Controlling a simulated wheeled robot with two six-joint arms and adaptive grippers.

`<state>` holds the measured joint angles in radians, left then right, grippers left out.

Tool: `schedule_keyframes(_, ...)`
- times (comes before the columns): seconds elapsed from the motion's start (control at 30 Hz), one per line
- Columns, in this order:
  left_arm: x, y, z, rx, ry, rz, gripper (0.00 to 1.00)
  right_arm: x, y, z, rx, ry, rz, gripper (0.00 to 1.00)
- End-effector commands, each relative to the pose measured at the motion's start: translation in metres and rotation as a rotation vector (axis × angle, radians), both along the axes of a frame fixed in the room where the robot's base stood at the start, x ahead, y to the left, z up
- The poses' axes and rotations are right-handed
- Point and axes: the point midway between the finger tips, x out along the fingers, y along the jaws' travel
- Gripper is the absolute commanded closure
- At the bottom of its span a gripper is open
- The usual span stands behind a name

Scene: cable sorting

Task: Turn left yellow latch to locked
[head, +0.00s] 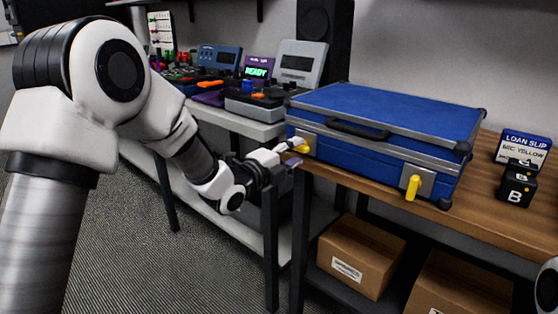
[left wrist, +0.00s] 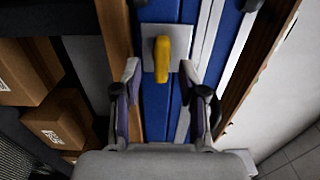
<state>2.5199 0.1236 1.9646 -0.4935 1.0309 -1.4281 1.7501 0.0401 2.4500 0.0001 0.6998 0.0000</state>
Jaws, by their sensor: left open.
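A blue case (head: 375,150) with grey metal edges lies closed on a wooden bench. Its left yellow latch (head: 303,147) sits on a grey plate at the left of the front face, partly covered by my left gripper (head: 292,156). The left wrist view shows this yellow latch (left wrist: 162,58) between and just beyond the two fingertips of the open left gripper (left wrist: 160,78), with gaps on both sides. The right yellow latch (head: 412,187) points down on its own plate. My right gripper is out of view.
A dark handle (head: 345,129) is on the case front between the latches. A loan slip sign (head: 523,148) and black block (head: 517,183) stand right of the case. Cardboard boxes (head: 360,256) sit below. A lower side table (head: 235,120) holds devices at left.

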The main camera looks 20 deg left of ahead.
Motion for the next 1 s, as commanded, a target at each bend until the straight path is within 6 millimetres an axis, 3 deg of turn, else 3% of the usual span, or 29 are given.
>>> schedule_keyframes(0.2,-0.053,0.020,0.001,-0.009,0.001,0.003,0.58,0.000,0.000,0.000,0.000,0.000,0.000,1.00)
schedule_keyframes(0.4,-0.088,0.033,0.001,-0.005,0.001,0.002,0.58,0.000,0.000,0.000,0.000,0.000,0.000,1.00)
schedule_keyframes(0.93,-0.095,0.034,0.000,-0.001,0.000,0.000,0.58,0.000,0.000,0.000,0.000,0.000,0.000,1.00)
schedule_keyframes(1.0,-0.095,0.034,-0.009,-0.001,0.016,0.000,0.58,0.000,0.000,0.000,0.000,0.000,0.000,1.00)
